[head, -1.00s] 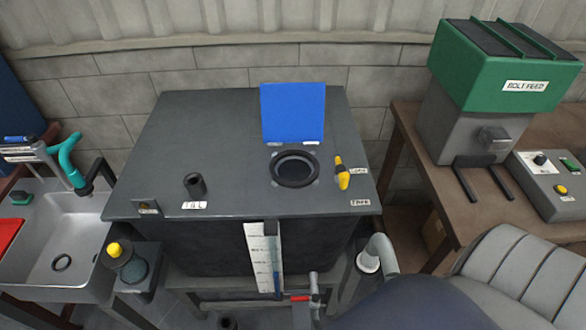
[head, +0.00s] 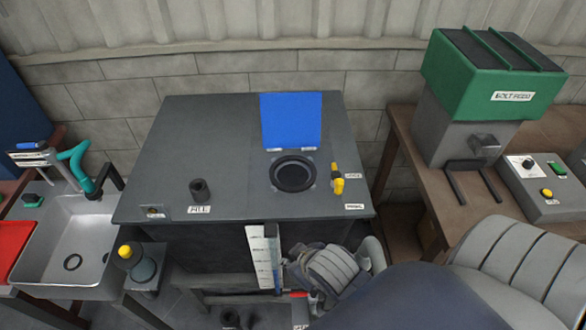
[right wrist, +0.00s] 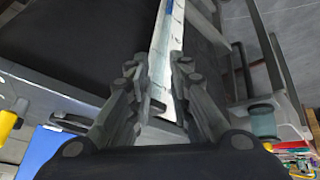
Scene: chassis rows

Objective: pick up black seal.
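A thin black ring (head: 72,262) lies on the floor of the sink (head: 95,240) at the left. A thicker black ring (head: 293,174) surrounds the round opening in the dark tank top, in front of the raised blue lid (head: 291,121). I cannot tell for sure which ring is the black seal. My right gripper shows in the head view at the tank's front, beside the white level gauge (head: 263,258). In the right wrist view my right gripper (right wrist: 158,78) has its fingers apart, with the gauge strip (right wrist: 168,40) behind the gap. My left gripper is out of view.
A yellow-handled valve (head: 337,181) and a short black pipe stub (head: 199,190) stand on the tank top. A teal faucet (head: 76,165) rises by the sink. A yellow-topped bottle (head: 133,262) stands between sink and tank. A green bolt feeder (head: 490,80) is at right.

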